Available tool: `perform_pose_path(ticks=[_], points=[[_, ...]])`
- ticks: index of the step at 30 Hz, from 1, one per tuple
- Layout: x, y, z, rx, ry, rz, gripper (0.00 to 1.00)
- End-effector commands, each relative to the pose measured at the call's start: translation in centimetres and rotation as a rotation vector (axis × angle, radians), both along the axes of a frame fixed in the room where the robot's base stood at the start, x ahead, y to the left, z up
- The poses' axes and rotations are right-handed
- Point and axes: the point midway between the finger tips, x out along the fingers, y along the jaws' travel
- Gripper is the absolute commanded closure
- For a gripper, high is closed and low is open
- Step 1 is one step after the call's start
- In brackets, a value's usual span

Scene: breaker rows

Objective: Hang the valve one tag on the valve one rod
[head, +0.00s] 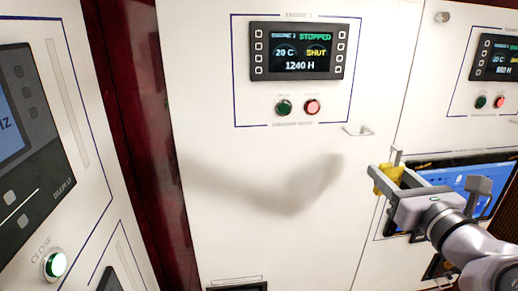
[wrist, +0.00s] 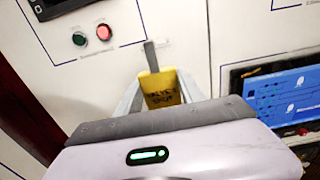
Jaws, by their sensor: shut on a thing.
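My gripper (head: 391,176) is shut on a yellow tag (head: 387,181), in front of the white cabinet at the right of the head view. In the wrist view the tag (wrist: 160,89) sits between the two fingers, with dark lettering that is too blurred to read surely. A grey hanger piece (wrist: 151,56) stands up from its top edge. A small bent metal rod (head: 358,131) sticks out of the cabinet face below the engine panel, up and left of the gripper. The tag is apart from this rod. I see no label naming the rod.
The engine 1 display (head: 297,51) reads STOPPED and SHUT, above a green button (head: 284,107) and a red button (head: 312,107). A blue screen (head: 460,183) is behind the gripper at right. A grey control cabinet (head: 30,130) stands close at left.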

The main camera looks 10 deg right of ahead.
Motion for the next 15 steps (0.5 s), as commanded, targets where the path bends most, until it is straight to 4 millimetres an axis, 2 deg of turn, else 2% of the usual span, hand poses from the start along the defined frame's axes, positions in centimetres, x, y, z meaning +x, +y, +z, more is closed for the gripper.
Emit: perform_pose_path(ticks=[15], points=[[5.8, 0.3, 0.0, 0.001, 0.001, 0.002, 0.95]])
